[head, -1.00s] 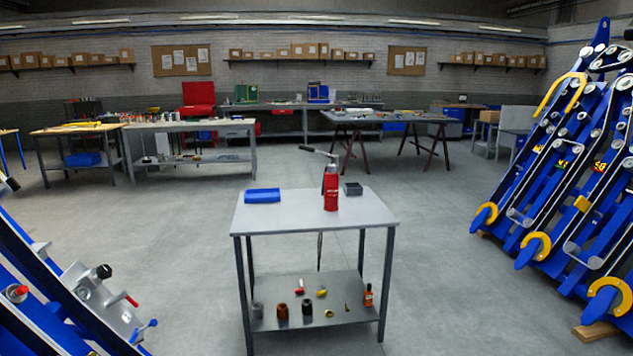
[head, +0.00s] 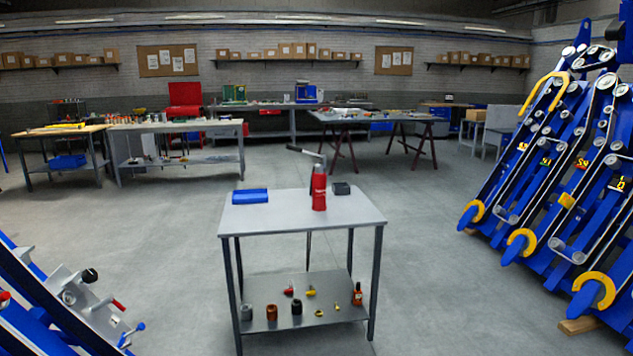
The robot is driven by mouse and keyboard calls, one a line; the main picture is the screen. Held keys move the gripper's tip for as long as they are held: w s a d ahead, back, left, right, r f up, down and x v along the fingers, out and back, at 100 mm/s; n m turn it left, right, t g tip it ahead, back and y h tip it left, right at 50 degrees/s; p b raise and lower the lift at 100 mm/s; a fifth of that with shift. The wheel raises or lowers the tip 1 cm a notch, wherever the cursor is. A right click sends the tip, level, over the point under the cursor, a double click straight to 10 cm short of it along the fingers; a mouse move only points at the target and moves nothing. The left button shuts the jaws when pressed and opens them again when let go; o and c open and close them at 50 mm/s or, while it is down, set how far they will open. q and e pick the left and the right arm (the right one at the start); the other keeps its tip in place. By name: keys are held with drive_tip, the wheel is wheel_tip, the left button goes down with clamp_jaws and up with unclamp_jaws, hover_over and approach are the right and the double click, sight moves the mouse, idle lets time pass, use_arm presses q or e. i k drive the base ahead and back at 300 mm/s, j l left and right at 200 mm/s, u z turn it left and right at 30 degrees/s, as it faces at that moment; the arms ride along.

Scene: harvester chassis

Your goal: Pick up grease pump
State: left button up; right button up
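The grease pump (head: 319,190) is a red cylinder with a grey head and a lever handle with a dark grip pointing up to the left. It stands upright on the top of a small grey metal table (head: 280,216) in front of me. A blue folded cloth or pad (head: 250,196) lies on the left of the tabletop, apart from the pump. A small dark open box (head: 341,188) sits just behind and right of the pump. Neither of my grippers shows in the head view.
Blue harvester units with yellow hooks (head: 560,190) stand on the right. Blue and grey machinery (head: 75,305) fills the lower left. Workbenches line the back; the floor around the table is clear.

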sight(318, 176)
drive_tip(key=i+l+z, duration=0.3)
drive_tip(key=i, duration=0.2)
drive_tip(key=i+z, duration=0.3)
drive_tip(key=i, duration=0.2)
drive_tip(key=i+u, duration=0.1)
drive_tip(key=i, duration=0.4)
drive_tip(key=i+l+u, duration=0.15)
drive_tip(key=i, duration=0.35)
drive_tip(key=i+l+u, duration=0.1)
drive_tip(key=i, duration=0.4)
drive_tip(key=i+l+u, duration=0.1)
drive_tip(key=i+l, duration=0.2)
drive_tip(key=i, duration=0.15)
